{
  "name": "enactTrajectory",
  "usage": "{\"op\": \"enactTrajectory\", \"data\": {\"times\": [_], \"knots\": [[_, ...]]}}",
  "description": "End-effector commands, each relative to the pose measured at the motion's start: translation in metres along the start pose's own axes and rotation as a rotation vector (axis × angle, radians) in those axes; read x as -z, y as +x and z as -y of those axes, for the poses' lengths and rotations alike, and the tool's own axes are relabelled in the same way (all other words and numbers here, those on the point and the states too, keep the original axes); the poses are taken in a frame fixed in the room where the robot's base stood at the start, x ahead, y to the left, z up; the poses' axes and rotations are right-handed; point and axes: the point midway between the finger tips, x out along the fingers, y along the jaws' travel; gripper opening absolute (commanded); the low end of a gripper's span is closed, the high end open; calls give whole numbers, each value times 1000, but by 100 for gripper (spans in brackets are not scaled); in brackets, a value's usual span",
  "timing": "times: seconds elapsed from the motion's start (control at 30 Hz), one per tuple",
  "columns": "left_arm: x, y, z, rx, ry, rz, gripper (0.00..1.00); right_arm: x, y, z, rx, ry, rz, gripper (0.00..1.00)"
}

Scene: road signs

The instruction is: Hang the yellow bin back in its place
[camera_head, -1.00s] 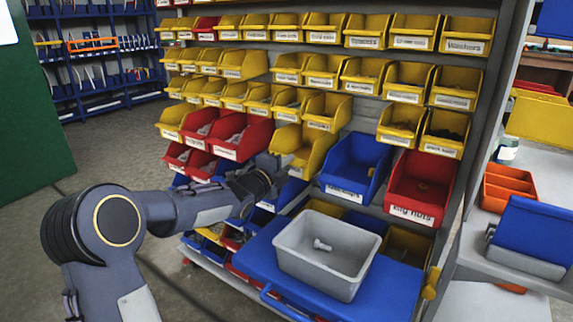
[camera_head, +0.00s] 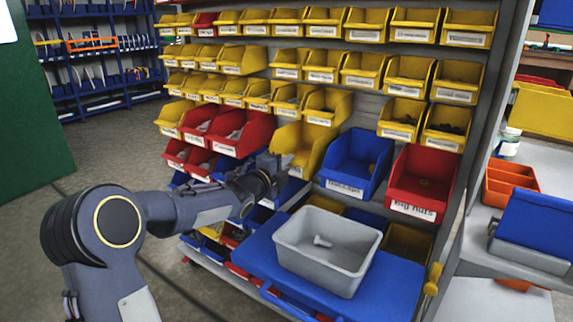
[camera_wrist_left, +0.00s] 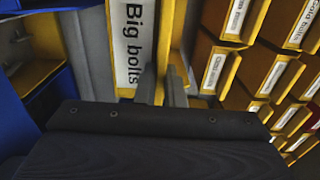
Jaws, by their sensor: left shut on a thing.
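The yellow bin (camera_head: 300,146) is in front of the rack, between the red bins and a large blue bin, and stands out from the row. My left gripper (camera_head: 272,168) is shut on its front edge. In the left wrist view the fingers (camera_wrist_left: 167,88) grip the bin's edge beside its white "Big bolts" label (camera_wrist_left: 130,45). The bin's back and its contact with the rack are hidden. My right gripper is not in view.
The rack holds rows of small yellow bins (camera_head: 405,75). A blue bin (camera_head: 345,180) and a red "Big nuts" bin (camera_head: 420,190) are to the right. A grey tray (camera_head: 315,255) with a bolt sits on a blue surface (camera_head: 262,252) below.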

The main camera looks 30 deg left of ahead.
Motion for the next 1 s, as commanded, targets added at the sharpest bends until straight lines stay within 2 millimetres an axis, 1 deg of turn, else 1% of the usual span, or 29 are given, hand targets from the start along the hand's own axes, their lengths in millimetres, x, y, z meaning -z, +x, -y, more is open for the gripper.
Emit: {"op": "enactTrajectory", "data": {"times": [0.1, 0.13, 0.3, 0.57, 0.67, 0.77, 0.9, 1.0], "knots": [[0, 0, 1, 3, 0, 0, 0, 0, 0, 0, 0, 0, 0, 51], [0, 0, 1, 3, 0, 0, 11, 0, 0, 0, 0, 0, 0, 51], [0, 0, 1, 2, 0, 0, 34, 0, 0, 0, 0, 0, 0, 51], [0, 0, -1, -2, -1, 0, 34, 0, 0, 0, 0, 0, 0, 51], [-1, -6, 0, -1, 1, 1, 34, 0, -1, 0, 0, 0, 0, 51], [-1, -20, 1, -1, 2, 2, 34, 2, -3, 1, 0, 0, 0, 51], [-1, -46, 2, -1, 2, 3, 34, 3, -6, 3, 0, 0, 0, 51], [-1, -61, 1, -1, 2, 2, 34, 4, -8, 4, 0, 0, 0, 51]]}}
